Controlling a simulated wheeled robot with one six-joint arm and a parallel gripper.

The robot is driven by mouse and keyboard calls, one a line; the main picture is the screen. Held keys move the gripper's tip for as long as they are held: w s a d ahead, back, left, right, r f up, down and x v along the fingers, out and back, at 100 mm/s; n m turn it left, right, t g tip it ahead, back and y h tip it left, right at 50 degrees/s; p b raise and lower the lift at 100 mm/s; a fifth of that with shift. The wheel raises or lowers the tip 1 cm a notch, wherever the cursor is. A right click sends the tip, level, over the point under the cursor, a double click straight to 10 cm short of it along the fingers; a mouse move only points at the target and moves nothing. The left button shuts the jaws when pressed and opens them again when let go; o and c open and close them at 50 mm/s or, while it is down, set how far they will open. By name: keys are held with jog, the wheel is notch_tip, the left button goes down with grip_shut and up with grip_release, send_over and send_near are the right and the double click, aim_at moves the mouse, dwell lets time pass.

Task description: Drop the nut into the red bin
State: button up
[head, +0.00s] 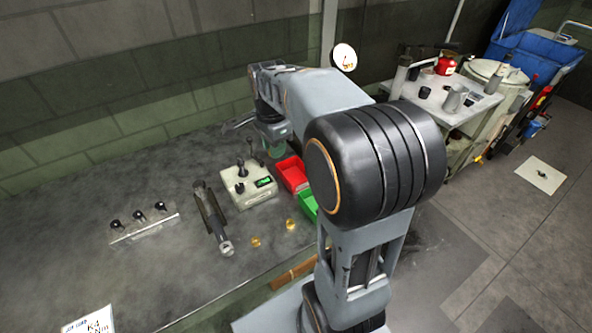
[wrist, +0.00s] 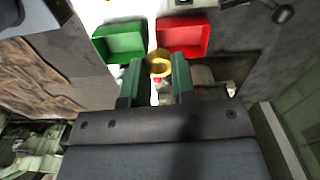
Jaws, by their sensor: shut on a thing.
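My gripper (wrist: 158,68) is shut on a brass ring-shaped nut (wrist: 159,61), held between the tips of its two green fingers. In the wrist view the red bin (wrist: 183,37) lies just beyond the fingertips to the right, and the nut appears near the bin's lower left corner. In the head view the red bin (head: 293,173) stands on the bench, partly hidden by my arm. My gripper (head: 274,148) hangs behind and left of the bin there. The held nut cannot be made out in the head view.
A green bin (head: 309,206) stands beside the red one; it also shows in the wrist view (wrist: 121,43). Two brass nuts (head: 255,241) (head: 290,225) lie on the bench.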

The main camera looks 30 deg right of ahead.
jog(key=w+d+f+p, duration=0.1)
jog(key=d+f+p, duration=0.1)
jog(key=d+f, duration=0.5)
jog(key=n+b, duration=0.3)
jog(key=b, duration=0.1)
send_over(300, 176)
notch_tip(300, 176, down, 7)
jog(key=shift+f, duration=0.1)
jog(key=o, duration=1)
notch_tip(300, 176, up, 14)
jog(key=shift+f, duration=0.1)
dwell(0.4)
